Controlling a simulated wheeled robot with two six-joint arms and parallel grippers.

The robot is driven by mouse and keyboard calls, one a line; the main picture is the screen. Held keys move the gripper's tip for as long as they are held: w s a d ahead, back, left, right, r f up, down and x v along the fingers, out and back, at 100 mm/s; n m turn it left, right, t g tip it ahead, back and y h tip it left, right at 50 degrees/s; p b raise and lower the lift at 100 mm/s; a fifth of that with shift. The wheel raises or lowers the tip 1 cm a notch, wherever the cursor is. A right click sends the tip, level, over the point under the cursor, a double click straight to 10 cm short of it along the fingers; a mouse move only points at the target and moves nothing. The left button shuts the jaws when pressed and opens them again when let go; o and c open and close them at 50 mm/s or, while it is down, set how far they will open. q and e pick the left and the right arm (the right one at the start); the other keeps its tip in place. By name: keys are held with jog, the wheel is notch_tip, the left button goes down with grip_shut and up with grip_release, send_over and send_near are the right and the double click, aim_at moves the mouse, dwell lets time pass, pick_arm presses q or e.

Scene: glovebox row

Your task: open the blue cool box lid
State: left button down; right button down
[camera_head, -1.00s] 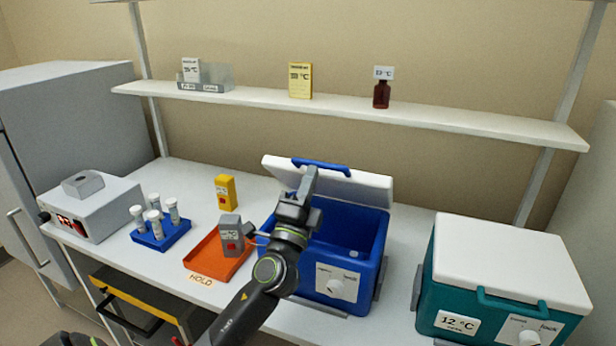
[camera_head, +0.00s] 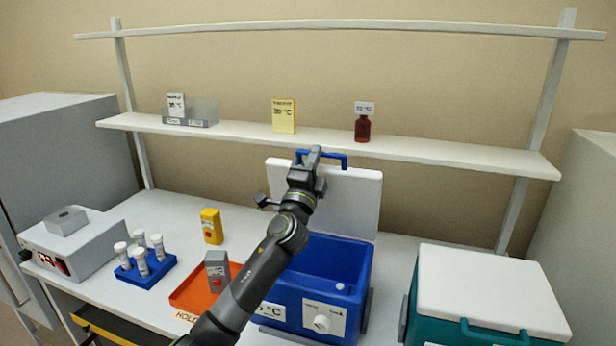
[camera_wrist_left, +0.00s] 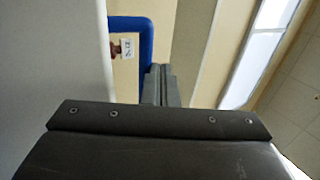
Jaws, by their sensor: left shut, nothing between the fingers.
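The blue cool box (camera_head: 330,262) stands open on the bench, its inside visible, with a small white object inside. Its white lid (camera_head: 352,203) stands up near vertical at the back, with a blue handle (camera_head: 334,160) along its top edge. My left gripper (camera_head: 314,158) is shut and empty at the lid's handle; whether it touches the handle I cannot tell. In the left wrist view the blue handle (camera_wrist_left: 147,42) and the pale lid face (camera_wrist_left: 55,60) lie close to the fingers (camera_wrist_left: 160,86). My right gripper is not in view.
A teal cool box (camera_head: 492,292) with a shut white lid stands to the right. An orange tray (camera_head: 190,290) with a grey device (camera_head: 217,270), a blue vial rack (camera_head: 146,270) and a yellow device (camera_head: 211,226) are to the left. A shelf (camera_head: 430,155) runs behind the lid.

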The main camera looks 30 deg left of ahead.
pick_arm(q)
jog(key=shift+w+a+r+b, duration=0.15)
jog(key=shift+w, duration=0.4)
jog(key=shift+w+a+r+b, duration=0.1)
jog(key=shift+w+b, duration=0.05)
jog(key=shift+w, duration=0.35)
jog(key=shift+f, duration=0.1)
